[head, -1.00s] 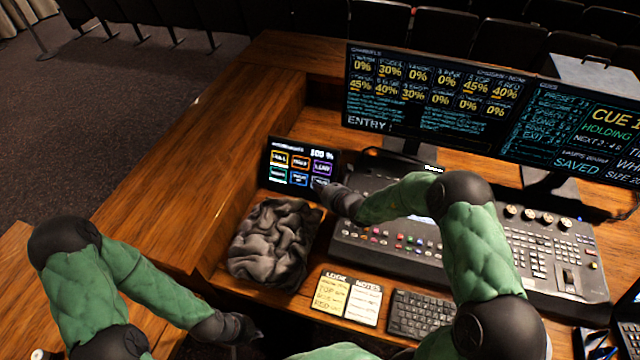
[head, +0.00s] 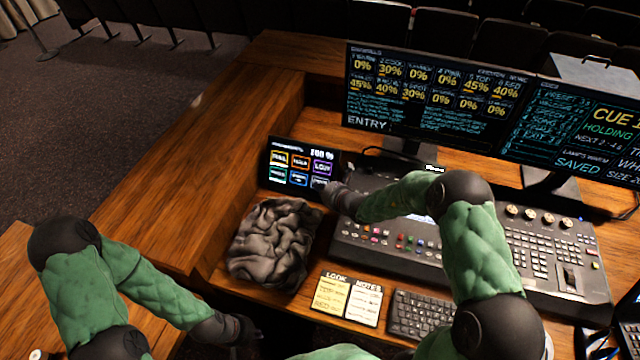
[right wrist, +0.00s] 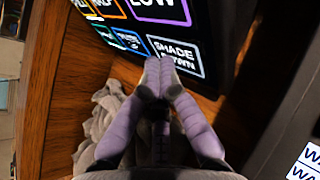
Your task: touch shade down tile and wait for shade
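A small dark touch panel (head: 290,148) stands tilted on the desk with coloured-outline tiles in two rows. The shade down tile (right wrist: 174,54) is its lower right tile, white-outlined, and it also shows in the head view (head: 319,183). My right gripper (right wrist: 159,64) is shut and empty, its fingertips together in front of the tile's lower left edge; I cannot tell whether they touch it. In the head view this gripper (head: 328,192) is just right of the tile. My left gripper (head: 248,330) hangs low near the desk's front edge, dark; its finger state is unclear.
A crumpled grey cloth (head: 272,245) lies below the panel. The mixing console (head: 400,255) is to the right, with two monitors (head: 435,95) behind. Note cards (head: 347,299) and a keyboard (head: 418,314) lie in front. Bare wood (head: 180,190) is at left.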

